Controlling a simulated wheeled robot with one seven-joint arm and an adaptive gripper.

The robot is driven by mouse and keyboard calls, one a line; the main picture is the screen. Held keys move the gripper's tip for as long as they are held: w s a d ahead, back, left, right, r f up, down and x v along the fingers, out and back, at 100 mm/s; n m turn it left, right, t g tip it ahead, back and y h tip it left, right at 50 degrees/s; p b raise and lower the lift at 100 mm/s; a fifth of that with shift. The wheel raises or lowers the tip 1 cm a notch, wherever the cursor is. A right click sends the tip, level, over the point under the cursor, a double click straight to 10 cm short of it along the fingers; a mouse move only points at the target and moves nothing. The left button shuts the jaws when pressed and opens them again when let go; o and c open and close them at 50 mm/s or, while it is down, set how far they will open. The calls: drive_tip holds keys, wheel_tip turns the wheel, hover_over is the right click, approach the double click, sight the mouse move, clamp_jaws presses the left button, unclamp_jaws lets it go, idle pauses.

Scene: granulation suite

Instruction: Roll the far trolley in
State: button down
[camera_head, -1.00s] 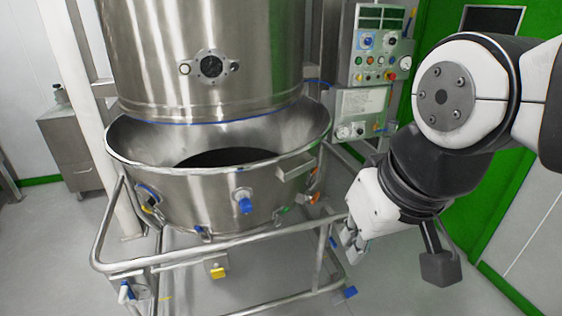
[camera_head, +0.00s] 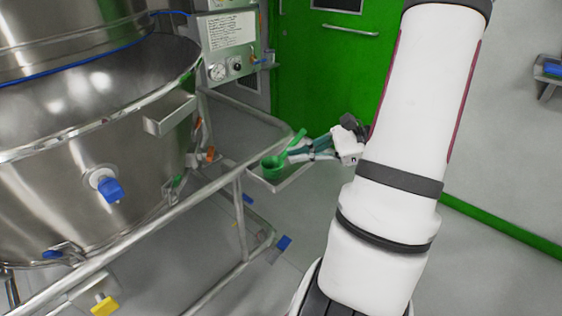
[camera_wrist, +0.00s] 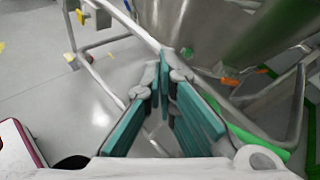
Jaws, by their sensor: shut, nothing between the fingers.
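A trolley with a tubular steel frame (camera_head: 150,232) carries a large steel bowl (camera_head: 60,165) in the head view. The frame (camera_wrist: 138,22) and bowl (camera_wrist: 215,30) also show in the wrist view. Only this one trolley is seen; its left part is cut off. My gripper (camera_head: 292,152) is beyond the right end of the frame, by a small tray. Its teal fingers point left toward the frame. In the wrist view the fingertips (camera_wrist: 165,70) meet with nothing between them. Whether they touch the rail is unclear.
A green scoop (camera_head: 272,167) lies on the small tray (camera_head: 284,183) beside my fingers. A control panel (camera_head: 232,45) stands behind the bowl. A green door (camera_head: 320,75) is at the back. A wall bracket (camera_head: 548,75) is at right. The floor between frame and arm is clear.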

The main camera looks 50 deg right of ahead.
drive_tip(key=s+d+f+m+t+h+b, duration=0.35)
drive_tip(key=d+f+m, duration=0.25)
drive_tip(key=d+f, duration=0.25)
drive_tip(key=m+t+h+b, duration=0.2)
drive_tip(key=m+t+h, duration=0.1)
drive_tip(key=m+h, duration=0.25)
approach(312, 162)
drive_tip(key=shift+n, duration=0.25)
drive_tip(key=w+b, duration=0.4)
drive_tip(key=w, duration=0.3)
drive_tip(key=shift+a, duration=0.1)
